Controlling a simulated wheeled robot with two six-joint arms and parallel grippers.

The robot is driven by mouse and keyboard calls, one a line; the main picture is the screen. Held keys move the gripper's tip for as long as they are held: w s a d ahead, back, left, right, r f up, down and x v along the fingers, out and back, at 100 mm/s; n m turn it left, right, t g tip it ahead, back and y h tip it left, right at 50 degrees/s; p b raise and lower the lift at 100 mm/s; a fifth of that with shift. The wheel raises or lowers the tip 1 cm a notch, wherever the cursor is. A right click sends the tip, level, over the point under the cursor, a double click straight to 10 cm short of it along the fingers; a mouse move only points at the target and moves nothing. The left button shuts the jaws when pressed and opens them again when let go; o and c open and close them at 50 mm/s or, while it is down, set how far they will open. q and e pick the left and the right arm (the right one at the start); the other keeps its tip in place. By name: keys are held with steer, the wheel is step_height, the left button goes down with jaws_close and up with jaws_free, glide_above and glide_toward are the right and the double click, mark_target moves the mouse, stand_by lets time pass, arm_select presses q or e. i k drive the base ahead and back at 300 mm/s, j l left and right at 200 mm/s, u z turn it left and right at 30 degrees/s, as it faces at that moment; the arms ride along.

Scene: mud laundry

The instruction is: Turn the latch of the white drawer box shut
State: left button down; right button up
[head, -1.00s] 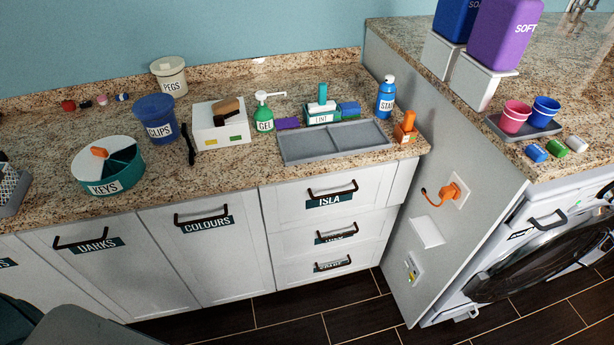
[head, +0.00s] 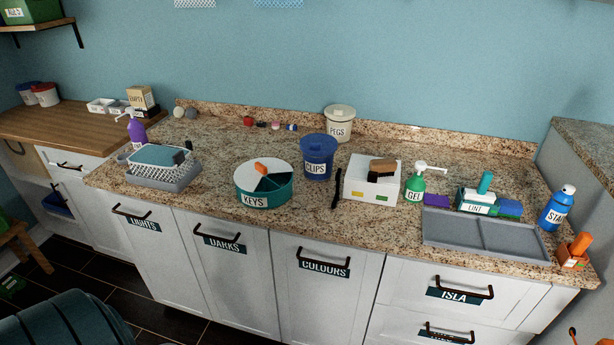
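The white drawer box (head: 358,181) stands on the granite counter, right of the blue CLIPS tub. Its front carries a yellow tab and a green tab low down. A brown and black brush-like object lies on its top. A latch cannot be made out clearly at this size. Neither of my grippers is in view.
The CLIPS tub (head: 318,159) and a thin black item (head: 337,188) stand left of the box. The green GEL bottle (head: 415,186) stands close on its right. The round KEYS container (head: 263,190) is farther left. A grey tray (head: 485,237) lies at the right front.

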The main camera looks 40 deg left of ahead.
mark_target(336, 198)
steer(key=u, duration=0.9)
